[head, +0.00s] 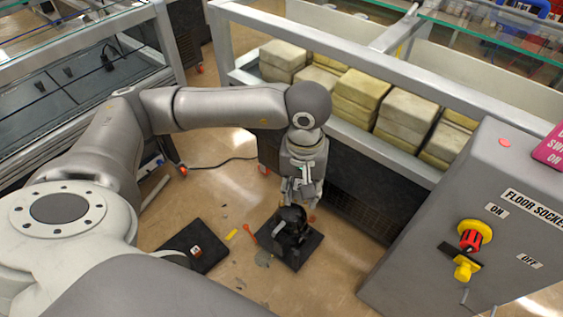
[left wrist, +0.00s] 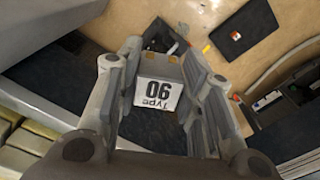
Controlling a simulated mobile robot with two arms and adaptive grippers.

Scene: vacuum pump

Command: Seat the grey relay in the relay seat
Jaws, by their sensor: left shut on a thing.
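My left gripper (head: 301,200) is above a dark mat on the floor. In the left wrist view, the same gripper (left wrist: 172,100) is shut on the grey relay (left wrist: 158,94), a light grey box with a white label. The label is upside down in that view and reads "Type 06". The relay is between the fingers, over a dark surface. In the head view, the gripper mostly hides it. I cannot make out the relay seat in either view. My right gripper is not in view.
A black device (head: 289,232) stands on the dark mat (head: 302,256) below the gripper. Another dark mat (head: 210,258) with a small item lies left of it. Red and yellow bits lie between. A grey switch cabinet (head: 415,245) stands right; a frame with stacked blocks (head: 358,95) stands behind.

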